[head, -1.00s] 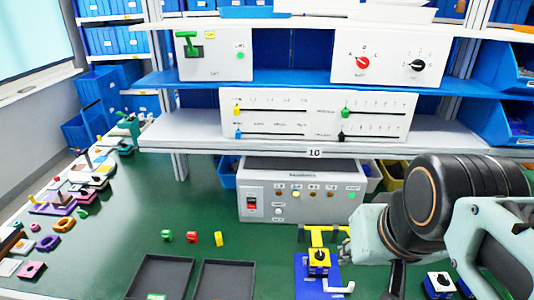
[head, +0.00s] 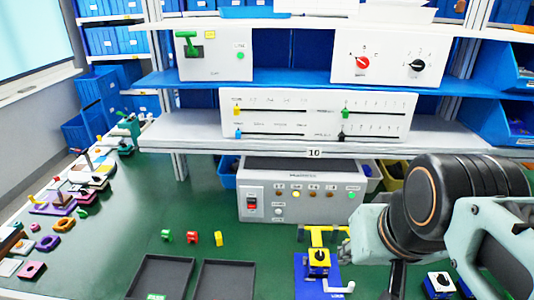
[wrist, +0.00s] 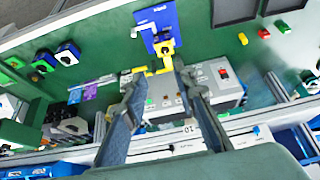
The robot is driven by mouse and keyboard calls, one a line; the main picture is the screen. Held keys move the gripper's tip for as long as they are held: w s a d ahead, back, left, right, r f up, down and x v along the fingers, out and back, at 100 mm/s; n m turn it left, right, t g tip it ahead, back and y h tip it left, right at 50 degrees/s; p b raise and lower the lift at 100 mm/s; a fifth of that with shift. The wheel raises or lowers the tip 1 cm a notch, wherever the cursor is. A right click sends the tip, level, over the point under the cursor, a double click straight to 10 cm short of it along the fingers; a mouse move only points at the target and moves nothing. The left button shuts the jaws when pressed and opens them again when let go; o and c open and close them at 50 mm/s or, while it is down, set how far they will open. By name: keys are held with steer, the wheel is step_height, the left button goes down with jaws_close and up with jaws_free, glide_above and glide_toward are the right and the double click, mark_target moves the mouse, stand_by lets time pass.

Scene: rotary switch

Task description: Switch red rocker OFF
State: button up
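The red rocker (head: 251,203) sits at the left of the front panel of a grey control box (head: 265,214) on the green table, under the shelf. In the wrist view the rocker (wrist: 224,73) shows upside down, to the right of my fingers. I cannot tell its on or off position for sure. My gripper (wrist: 160,76) is open and empty, its two long fingers spread apart over the box area. It is apart from the rocker. In the head view my arm fills the right side and the fingertips cannot be made out.
The box also carries small coloured lamps and buttons (head: 297,194). Dark trays (head: 162,278) and small coloured blocks (head: 191,238) lie left. A shelf edge (head: 300,150) overhangs the box.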

jaws_close()
stand_by(1.2)
